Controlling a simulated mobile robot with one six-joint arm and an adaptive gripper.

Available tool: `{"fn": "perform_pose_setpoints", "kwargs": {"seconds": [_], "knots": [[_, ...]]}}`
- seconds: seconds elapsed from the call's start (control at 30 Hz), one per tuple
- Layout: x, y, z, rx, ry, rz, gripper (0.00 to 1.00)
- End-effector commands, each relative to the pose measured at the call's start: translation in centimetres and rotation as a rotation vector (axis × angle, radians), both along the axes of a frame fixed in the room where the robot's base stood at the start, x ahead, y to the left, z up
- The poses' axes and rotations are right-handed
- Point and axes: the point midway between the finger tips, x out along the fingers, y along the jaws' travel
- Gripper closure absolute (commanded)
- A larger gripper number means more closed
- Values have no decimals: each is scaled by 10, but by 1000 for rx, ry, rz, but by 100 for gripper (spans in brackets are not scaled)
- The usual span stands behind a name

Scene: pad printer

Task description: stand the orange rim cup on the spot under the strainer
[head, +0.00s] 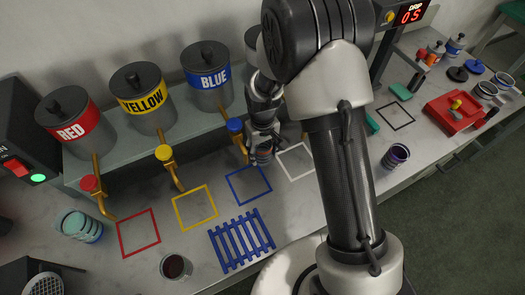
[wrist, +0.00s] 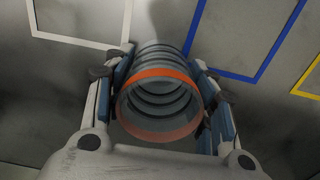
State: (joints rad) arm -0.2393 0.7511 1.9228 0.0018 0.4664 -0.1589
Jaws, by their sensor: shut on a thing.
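My gripper (head: 262,146) is shut on the orange rim cup (head: 263,157), between the blue and white outlined squares in the head view. In the wrist view the cup (wrist: 160,75) is grey and ribbed, with its orange rim facing the camera. The blue-padded fingers of my gripper (wrist: 160,108) press on both its sides. I cannot tell whether the cup's base touches the table. I cannot clearly make out the strainer; my arm hides part of the bench. A black outlined square (head: 397,116) lies near the DRIP display (head: 411,14).
Red, yellow and blue canisters (head: 210,78) with taps stand on a shelf at the back. A blue rack (head: 241,241), a dark-filled cup (head: 175,267) and a teal cup (head: 82,226) are in front.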

Motion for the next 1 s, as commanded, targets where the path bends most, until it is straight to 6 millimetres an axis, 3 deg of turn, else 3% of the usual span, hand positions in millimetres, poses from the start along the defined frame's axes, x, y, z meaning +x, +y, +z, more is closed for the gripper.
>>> {"fn": "perform_pose_setpoints", "kwargs": {"seconds": [0.2, 0.23, 0.5, 0.87, 1.0], "knots": [[0, 0, -4, 0, 1, 0, 72], [0, 0, -3, 0, 1, 0, 48], [0, 0, -2, 0, 1, 0, 30], [0, 0, 0, 0, 1, 0, 29], [1, 0, 16, 1, -2, 0, 29]]}}
